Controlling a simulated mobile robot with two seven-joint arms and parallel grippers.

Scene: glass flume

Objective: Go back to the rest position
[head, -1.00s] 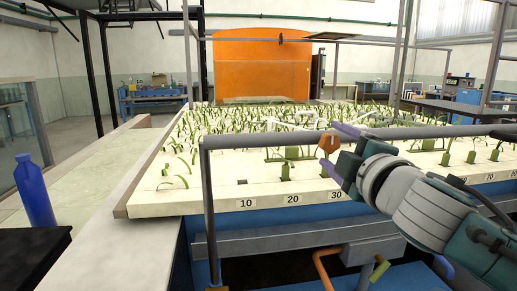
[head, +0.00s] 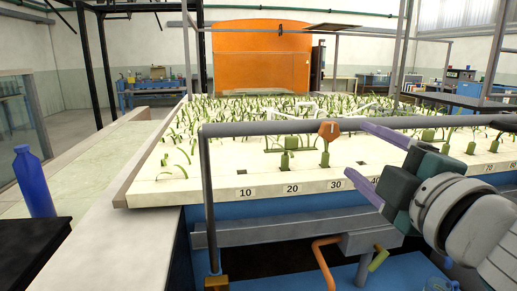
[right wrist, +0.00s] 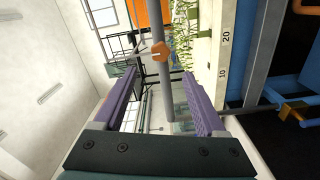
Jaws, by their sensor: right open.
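My right gripper (head: 354,148) is at the right in the head view, its two purple fingers spread and empty. It also shows in the right wrist view (right wrist: 160,78), open, with the grey rail (right wrist: 163,90) seen between its fingers. An orange tag (head: 330,130) stands just left of the fingertips, above a green plant piece (head: 325,158) on the pale planted bed (head: 220,186). The tag also shows beyond the fingertips in the right wrist view (right wrist: 159,50). The fingers appear clear of it. My left gripper is out of view.
A grey rail (head: 265,129) crosses the bed's front, with a post (head: 209,205) at left. Number labels (head: 291,190) line the front edge. An orange pipe (head: 323,262) is below. A blue bottle (head: 34,182) stands at far left. An orange panel (head: 262,62) is behind.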

